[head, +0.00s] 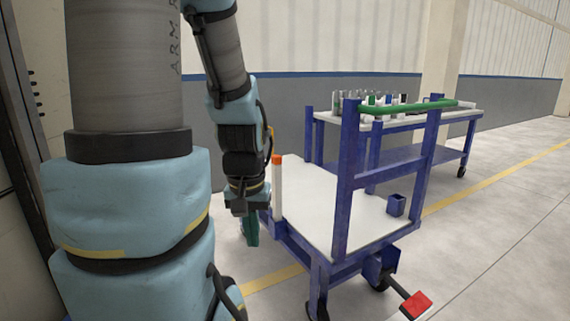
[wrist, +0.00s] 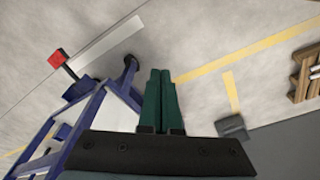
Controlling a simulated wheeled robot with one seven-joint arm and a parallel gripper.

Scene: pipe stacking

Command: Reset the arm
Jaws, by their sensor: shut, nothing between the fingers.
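My gripper (head: 251,229) hangs at the end of my blue-grey arm, pointing down, at the left side of a blue cart in the head view. In the wrist view my gripper (wrist: 160,75) shows two dark green fingers pressed together with nothing between them. Grey floor lies beyond the fingertips. The upper part of my arm fills the left of the head view and hides what is behind it.
The blue cart (head: 310,205) has a white top, a blue post frame and a small blue box (head: 396,205). A white post with an orange tip (head: 277,172) stands close to my gripper. Behind is a second blue table (head: 400,127) with several small items. Floor at right is clear.

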